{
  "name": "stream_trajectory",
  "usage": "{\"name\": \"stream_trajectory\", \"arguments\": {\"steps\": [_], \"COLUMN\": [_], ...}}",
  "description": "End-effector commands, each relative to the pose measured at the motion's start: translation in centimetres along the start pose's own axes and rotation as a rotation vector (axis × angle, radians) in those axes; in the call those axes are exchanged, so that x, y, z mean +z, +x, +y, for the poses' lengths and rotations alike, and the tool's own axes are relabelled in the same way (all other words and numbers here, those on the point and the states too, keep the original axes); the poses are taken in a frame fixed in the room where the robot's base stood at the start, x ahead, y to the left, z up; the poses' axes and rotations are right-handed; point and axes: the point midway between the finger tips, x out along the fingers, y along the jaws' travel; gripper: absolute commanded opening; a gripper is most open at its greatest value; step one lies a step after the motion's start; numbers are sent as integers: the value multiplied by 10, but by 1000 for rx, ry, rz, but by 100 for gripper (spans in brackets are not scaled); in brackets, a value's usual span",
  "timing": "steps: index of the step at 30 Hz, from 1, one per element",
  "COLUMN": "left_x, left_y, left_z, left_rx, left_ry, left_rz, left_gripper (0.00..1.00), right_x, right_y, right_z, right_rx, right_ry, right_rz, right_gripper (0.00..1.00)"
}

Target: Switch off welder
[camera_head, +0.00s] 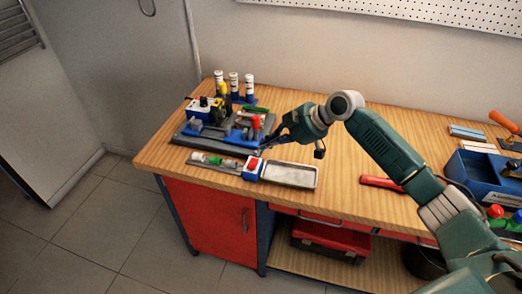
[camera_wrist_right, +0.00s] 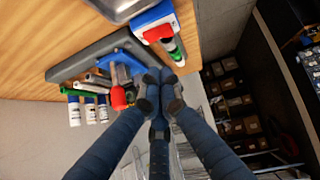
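The welder (camera_head: 208,108) appears to be the blue, white and yellow unit on a dark grey base at the left end of the workbench. A red knob (camera_head: 256,122) stands at the base's right side, and it shows in the right wrist view (camera_wrist_right: 119,98) left of my fingertips. My right gripper (camera_head: 268,144) is low beside this knob, on its right, apart from it. In the wrist view its dark blue fingers (camera_wrist_right: 159,77) come together at the tips with nothing seen between them. I cannot make out the welder's switch clearly. My left gripper is out of view.
A red-handled tool (camera_head: 380,183) and a blue crate (camera_head: 476,175) are to the right.

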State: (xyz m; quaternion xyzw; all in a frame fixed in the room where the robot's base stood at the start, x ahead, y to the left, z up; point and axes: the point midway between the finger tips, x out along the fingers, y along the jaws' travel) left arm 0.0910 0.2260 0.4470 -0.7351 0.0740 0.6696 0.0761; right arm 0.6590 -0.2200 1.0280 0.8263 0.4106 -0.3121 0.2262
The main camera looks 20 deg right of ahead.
Motion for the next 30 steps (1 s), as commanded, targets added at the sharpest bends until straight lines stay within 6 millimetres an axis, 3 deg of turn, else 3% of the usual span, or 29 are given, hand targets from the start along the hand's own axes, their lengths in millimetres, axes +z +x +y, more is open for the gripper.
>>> {"name": "stream_trajectory", "arguments": {"steps": [6,12,27,30], "left_x": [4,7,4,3], "left_y": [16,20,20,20], "left_z": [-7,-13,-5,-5], "left_rx": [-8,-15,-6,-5], "left_ry": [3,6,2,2], "left_rz": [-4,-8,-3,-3], "left_gripper": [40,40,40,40], "right_x": [2,1,0,4], "right_y": [-38,-56,-58,-50], "right_z": [7,10,10,2], "right_rx": [3,1,0,-9], "right_ry": [-3,-2,-1,0], "right_rz": [1,2,2,-8], "right_gripper": [0,0,0,0]}}
